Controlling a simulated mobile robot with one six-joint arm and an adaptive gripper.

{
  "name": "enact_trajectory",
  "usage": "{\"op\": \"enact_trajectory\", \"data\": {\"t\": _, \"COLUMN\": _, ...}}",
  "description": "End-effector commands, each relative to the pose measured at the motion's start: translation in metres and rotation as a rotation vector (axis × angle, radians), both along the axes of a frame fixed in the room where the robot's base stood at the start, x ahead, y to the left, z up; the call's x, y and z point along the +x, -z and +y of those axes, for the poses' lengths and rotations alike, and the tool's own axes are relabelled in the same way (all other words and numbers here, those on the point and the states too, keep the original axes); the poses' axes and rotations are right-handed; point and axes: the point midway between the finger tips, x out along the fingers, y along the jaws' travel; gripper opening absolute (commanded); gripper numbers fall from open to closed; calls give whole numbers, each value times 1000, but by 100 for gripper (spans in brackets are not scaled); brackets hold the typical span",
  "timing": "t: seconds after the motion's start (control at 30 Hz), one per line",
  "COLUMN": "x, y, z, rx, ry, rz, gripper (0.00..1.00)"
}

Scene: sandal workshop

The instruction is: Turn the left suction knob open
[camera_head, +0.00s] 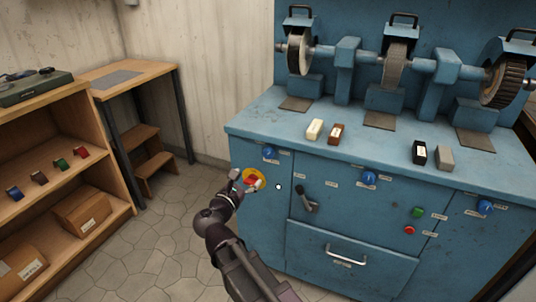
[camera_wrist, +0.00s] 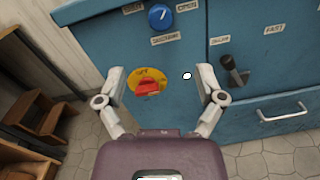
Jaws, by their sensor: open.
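The left suction knob (camera_head: 268,152) is a round blue knob on the upper left of the blue cabinet front. In the wrist view the knob (camera_wrist: 160,17) is near the top edge, with a pale mark on its face and small labels around it, too blurred to read surely. My gripper (camera_head: 246,182) is open and empty, in front of the cabinet and below the knob. In the wrist view its two fingers (camera_wrist: 161,72) are spread on either side of a red switch (camera_wrist: 148,86) on a yellow plate; I cannot tell whether they touch the cabinet.
A black lever (camera_head: 307,199) and two more blue knobs (camera_head: 369,178) (camera_head: 485,207) are further right, with green (camera_head: 417,212) and red (camera_head: 409,230) buttons. A drawer handle (camera_head: 347,254) juts out below. Wheels (camera_head: 300,50) stand on the cabinet top. A wooden shelf (camera_head: 60,135) is left.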

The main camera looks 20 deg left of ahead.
Motion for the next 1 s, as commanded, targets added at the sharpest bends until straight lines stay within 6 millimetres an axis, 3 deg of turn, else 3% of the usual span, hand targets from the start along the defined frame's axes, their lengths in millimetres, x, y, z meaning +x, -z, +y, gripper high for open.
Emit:
{"op": "enact_trajectory", "data": {"t": 0.27, "x": 6, "y": 0, "z": 0, "rx": 1, "ry": 0, "rz": 0, "gripper": 87}}
{"op": "enact_trajectory", "data": {"t": 0.47, "x": 23, "y": 0, "z": -2, "rx": 2, "ry": 1, "rz": 0, "gripper": 87}}
{"op": "enact_trajectory", "data": {"t": 1.0, "x": 101, "y": 0, "z": -10, "rx": 2, "ry": 2, "rz": 0, "gripper": 87}}
